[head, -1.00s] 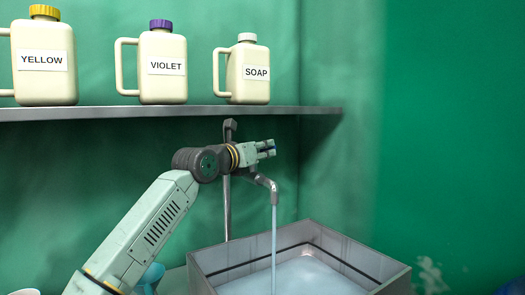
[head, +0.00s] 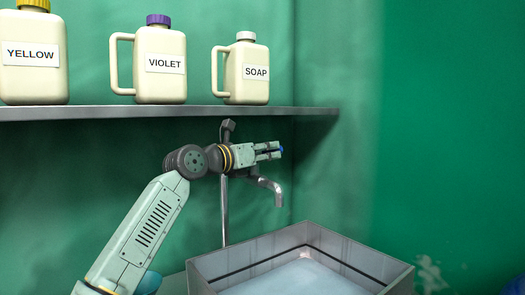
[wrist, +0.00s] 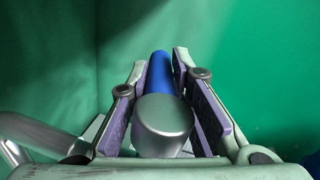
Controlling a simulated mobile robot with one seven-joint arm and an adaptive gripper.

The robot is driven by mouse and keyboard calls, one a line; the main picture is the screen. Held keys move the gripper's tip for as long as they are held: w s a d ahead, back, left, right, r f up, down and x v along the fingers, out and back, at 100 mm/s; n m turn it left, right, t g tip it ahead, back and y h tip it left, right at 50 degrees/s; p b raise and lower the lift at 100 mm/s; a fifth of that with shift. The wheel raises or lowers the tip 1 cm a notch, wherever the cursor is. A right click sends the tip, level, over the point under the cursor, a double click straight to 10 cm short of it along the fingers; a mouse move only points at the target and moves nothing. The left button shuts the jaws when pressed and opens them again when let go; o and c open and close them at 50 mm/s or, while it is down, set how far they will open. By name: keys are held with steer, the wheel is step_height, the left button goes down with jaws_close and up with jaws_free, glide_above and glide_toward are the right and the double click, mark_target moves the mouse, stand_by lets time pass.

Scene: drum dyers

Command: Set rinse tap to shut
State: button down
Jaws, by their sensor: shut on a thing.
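The rinse tap (head: 267,185) is a grey metal tap on a vertical pipe, its spout bent down over the basin; no water runs from it. Its blue lever (wrist: 159,72) lies between the purple finger pads in the wrist view, behind a round silver knob (wrist: 163,126). My gripper (head: 273,151) is level with the tap, just above the spout, and is shut on the lever. My gripper hides much of the tap's body.
A grey basin (head: 205,277) with pale liquid stands below the spout. A shelf (head: 180,113) runs above my arm, holding jugs labelled YELLOW (head: 32,82), VIOLET (head: 160,88) and SOAP (head: 246,90). The space right of the tap is open.

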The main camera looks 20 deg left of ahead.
steer(key=shift+s+d+r+m+g+h, duration=0.15)
steer(key=shift+m+g+h, duration=0.2)
steer(key=shift+h, duration=0.2)
steer(key=shift+w+d+m+g+h, duration=0.15)
steer(key=shift+m+g+h, duration=0.1)
steer(key=shift+m+h, duration=0.25)
steer(key=shift+s+d+m+g+h, duration=0.15)
steer(key=shift+s+m+g+h, duration=0.2)
steer(key=shift+h, duration=0.4)
steer(key=shift+w, duration=0.1)
steer(key=c, duration=1.4)
jaws_free()
steer(key=shift+c, duration=0.2)
steer(key=v, duration=0.7)
steer(key=shift+s, duration=0.25)
